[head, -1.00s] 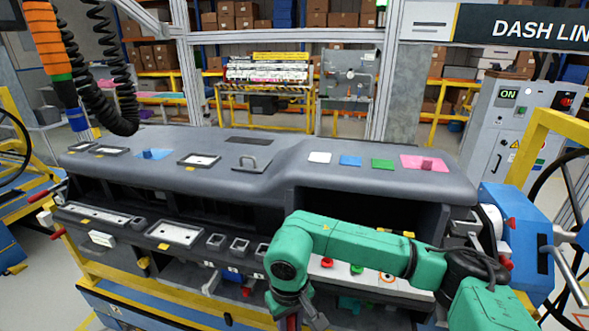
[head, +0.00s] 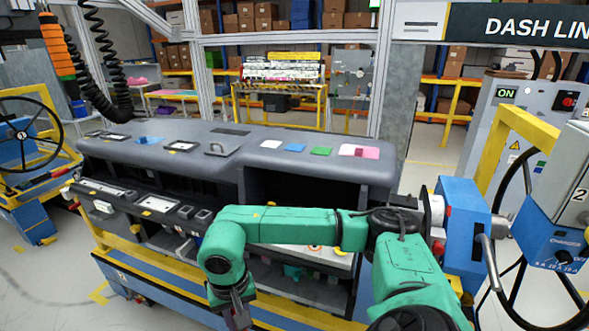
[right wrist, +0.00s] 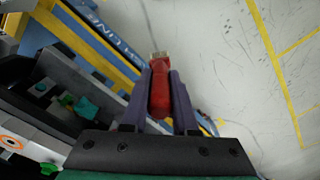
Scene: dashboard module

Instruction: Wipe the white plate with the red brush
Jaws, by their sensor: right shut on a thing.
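A small white plate (head: 271,144) lies flat on the grey dashboard top (head: 300,171), left of a blue and a green plate. My right gripper (head: 238,318) hangs low at the bottom of the head view, in front of the dashboard and well short of the white plate. In the right wrist view the gripper (right wrist: 160,82) is shut on the red brush (right wrist: 160,95), whose pale bristles (right wrist: 159,54) point away from the palm. The brush is over floor, touching nothing that I can see. My left gripper is not in view.
The blue plate (head: 295,147), green plate (head: 321,151) and pink plate (head: 367,152) with a red block are in a row on the dashboard. A yellow rail (head: 150,250) runs along its front. A blue machine (head: 462,235) stands at the right.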

